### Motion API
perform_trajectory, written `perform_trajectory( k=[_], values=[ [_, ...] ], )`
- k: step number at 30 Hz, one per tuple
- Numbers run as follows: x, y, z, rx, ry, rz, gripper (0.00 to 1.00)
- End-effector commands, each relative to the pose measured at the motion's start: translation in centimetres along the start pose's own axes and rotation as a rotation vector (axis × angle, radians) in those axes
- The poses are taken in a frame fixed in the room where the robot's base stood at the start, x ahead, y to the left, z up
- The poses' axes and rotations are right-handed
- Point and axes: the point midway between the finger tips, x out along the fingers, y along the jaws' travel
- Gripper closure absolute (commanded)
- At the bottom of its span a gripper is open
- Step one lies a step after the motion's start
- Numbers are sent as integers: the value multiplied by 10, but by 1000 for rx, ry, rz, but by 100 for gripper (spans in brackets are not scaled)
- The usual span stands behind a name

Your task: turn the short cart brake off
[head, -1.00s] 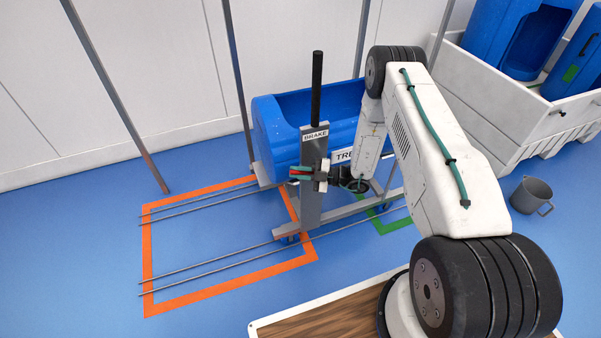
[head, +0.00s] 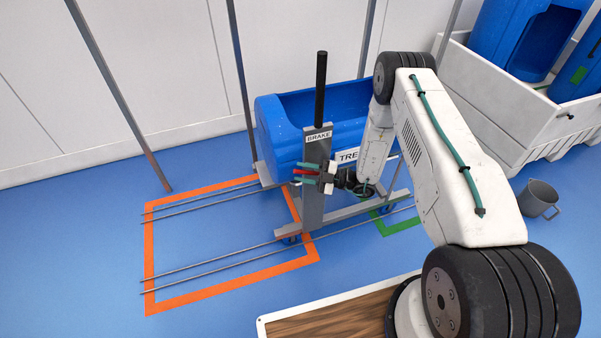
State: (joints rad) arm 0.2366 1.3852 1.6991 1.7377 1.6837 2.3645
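The short cart (head: 345,212) is a grey wheeled frame carrying a blue tub (head: 285,135), with a partly hidden label starting "TRE". A grey post (head: 313,207) at its near end has a BRAKE label (head: 319,136) and a black upright bar (head: 320,88) above it. A small red handle (head: 302,172) shows on the post below the label. My gripper (head: 308,173) points left at the post. Its teal fingers are spread apart, one above and one below the red handle, with visible gaps. The joint behind the red handle is hidden by my gripper.
Thin rails (head: 210,270) run along the floor through an orange-outlined bay (head: 148,265). A green outline (head: 400,229) lies right of the cart. A white bin (head: 500,115) with blue tubs stands at the right, beside a grey jug (head: 538,198). Grey poles stand behind.

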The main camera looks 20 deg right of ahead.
Motion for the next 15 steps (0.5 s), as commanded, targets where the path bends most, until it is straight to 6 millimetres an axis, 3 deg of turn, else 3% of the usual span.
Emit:
perform_trajectory(
  k=[9, 15],
  values=[
    [-54, 0, 0, -1, -2, 2, 65],
    [-70, 0, 0, 0, -1, 1, 65]
  ],
)
